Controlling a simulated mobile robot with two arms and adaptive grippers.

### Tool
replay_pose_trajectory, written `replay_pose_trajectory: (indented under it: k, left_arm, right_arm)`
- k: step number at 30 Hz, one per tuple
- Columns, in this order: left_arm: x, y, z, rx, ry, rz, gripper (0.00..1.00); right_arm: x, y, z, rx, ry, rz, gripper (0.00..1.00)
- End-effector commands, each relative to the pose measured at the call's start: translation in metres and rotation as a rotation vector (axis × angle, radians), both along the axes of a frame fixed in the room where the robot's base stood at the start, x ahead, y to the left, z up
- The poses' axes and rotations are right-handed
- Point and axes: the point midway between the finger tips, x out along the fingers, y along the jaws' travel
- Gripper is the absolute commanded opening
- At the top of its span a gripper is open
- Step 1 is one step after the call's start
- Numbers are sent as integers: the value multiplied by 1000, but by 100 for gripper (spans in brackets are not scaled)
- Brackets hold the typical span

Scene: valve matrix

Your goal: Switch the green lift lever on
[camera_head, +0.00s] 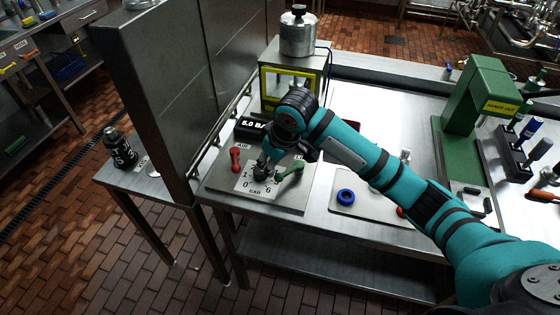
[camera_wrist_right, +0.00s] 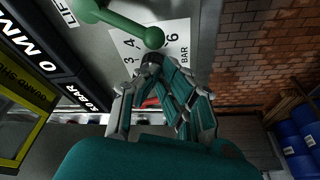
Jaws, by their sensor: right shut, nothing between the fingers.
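The green lift lever (camera_head: 291,171) sits on the grey panel (camera_head: 292,201) at the right of the white gauge card (camera_head: 243,184). In the right wrist view the green lever (camera_wrist_right: 128,24) lies across the top, its ball end near my fingertips. My right gripper (camera_head: 264,172) is shut and empty, pointing down over the card just left of the lever. In the wrist view its fingertips (camera_wrist_right: 156,62) meet close to the ball; I cannot tell whether they touch it. The lever's base is partly hidden. My left gripper is not in view.
A red lever (camera_head: 235,159) stands left of the card. A blue ring (camera_head: 345,196) lies on a plate to the right. A tall metal panel (camera_head: 156,95) stands at left.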

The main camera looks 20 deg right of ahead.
Motion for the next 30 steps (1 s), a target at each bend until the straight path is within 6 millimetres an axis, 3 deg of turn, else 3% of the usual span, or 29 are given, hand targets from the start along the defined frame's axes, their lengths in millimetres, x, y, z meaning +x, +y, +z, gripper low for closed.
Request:
replay_pose_trajectory:
  k: [1,6,12,23,30]
  left_arm:
    - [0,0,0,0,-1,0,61]
    - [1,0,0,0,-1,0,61]
    - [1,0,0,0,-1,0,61]
    - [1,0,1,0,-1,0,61]
    - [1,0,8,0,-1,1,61]
  right_arm:
    - [12,-8,12,-13,-5,-14,0]
    - [33,-26,40,-29,3,-54,0]
    - [40,-34,51,-33,7,-72,0]
    - [41,-33,49,-32,8,-72,0]
    - [49,-28,20,-32,11,-74,0]
